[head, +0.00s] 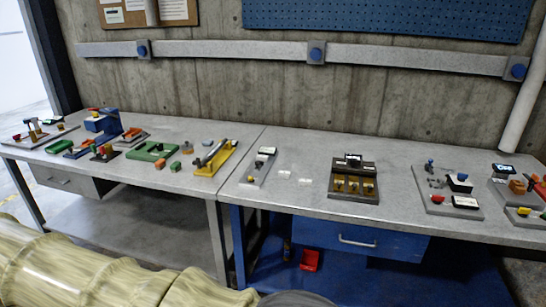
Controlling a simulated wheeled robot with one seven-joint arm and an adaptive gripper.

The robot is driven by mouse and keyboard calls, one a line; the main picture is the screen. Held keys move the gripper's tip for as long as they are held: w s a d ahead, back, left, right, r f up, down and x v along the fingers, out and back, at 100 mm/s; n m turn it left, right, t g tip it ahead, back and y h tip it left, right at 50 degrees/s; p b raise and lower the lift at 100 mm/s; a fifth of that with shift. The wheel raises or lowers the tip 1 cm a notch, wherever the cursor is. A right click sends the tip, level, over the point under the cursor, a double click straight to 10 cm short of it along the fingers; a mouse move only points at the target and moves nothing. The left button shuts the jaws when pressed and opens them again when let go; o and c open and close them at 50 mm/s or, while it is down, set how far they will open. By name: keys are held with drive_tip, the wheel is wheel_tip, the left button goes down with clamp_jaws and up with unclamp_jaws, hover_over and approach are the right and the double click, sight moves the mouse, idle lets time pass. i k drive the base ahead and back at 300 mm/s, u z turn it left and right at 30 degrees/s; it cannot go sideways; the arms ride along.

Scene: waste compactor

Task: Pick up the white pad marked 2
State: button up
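Two small flat white pads lie on the grey bench top in the head view, just right of its middle seam. One white pad (284,173) is farther back and left. The other white pad (305,181) is slightly nearer and to the right. Both are too small for any number to be read, so I cannot tell which is marked 2. They lie apart from each other, with nothing on them. My gripper is not in view.
A narrow grey tray (259,167) stands left of the pads, and a dark block with yellow parts (353,183) stands right. A yellow fixture (214,158) and grey trays (447,192) lie farther out. A beige ribbed form (90,270) fills the lower left.

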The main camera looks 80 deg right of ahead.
sight(264, 158)
drive_tip(key=z, duration=0.75)
drive_tip(key=i, duration=1)
drive_tip(key=z, duration=1.1)
